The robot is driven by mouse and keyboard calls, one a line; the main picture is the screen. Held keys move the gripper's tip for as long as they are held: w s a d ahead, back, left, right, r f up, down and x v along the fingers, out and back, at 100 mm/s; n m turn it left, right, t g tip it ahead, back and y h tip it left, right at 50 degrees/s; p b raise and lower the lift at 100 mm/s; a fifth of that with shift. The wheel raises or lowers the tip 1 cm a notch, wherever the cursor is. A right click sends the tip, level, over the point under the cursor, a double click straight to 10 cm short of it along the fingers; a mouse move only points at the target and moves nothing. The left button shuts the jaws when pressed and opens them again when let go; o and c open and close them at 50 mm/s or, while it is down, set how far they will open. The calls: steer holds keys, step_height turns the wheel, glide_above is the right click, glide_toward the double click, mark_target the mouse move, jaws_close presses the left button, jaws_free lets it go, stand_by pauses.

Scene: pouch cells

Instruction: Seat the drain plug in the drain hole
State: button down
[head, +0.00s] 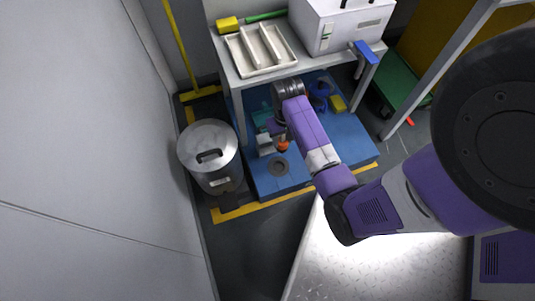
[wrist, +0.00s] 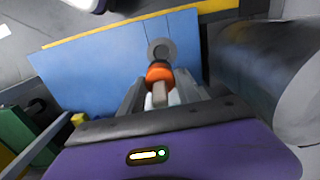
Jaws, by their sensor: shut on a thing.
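The drain plug (wrist: 158,73) is orange with a pale stem, and my gripper (wrist: 160,90) is shut on it in the wrist view. In the head view the orange plug (head: 282,146) shows below my gripper (head: 281,136), near the front of the blue platform. The drain hole is at a round grey ring (head: 279,166) on the blue surface; the ring also shows in the wrist view (wrist: 161,50), just beyond the plug. The plug appears apart from the ring, but its height above the surface is hard to tell. The stem's lower part is partly hidden by the fingers.
A white table (head: 229,75) with a divided tray (head: 243,64) stands over the back of the blue platform (head: 338,158). A metal bin (head: 209,147) stands at the left. Teal and blue items lie under the table. The platform's front is mostly clear.

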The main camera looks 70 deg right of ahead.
steer(key=shift+w+f, duration=0.2)
steer(key=shift+f, duration=0.15)
step_height(320, 180, down, 19)
steer(key=b, duration=1)
steer(key=shift+w+f+b, duration=0.15)
steer(key=shift+f+b, duration=0.05)
steer(key=shift+b, duration=0.15)
steer(key=shift+f, duration=0.15)
steer(key=c, duration=0.9)
jaws_free()
steer(key=shift+o, duration=0.2)
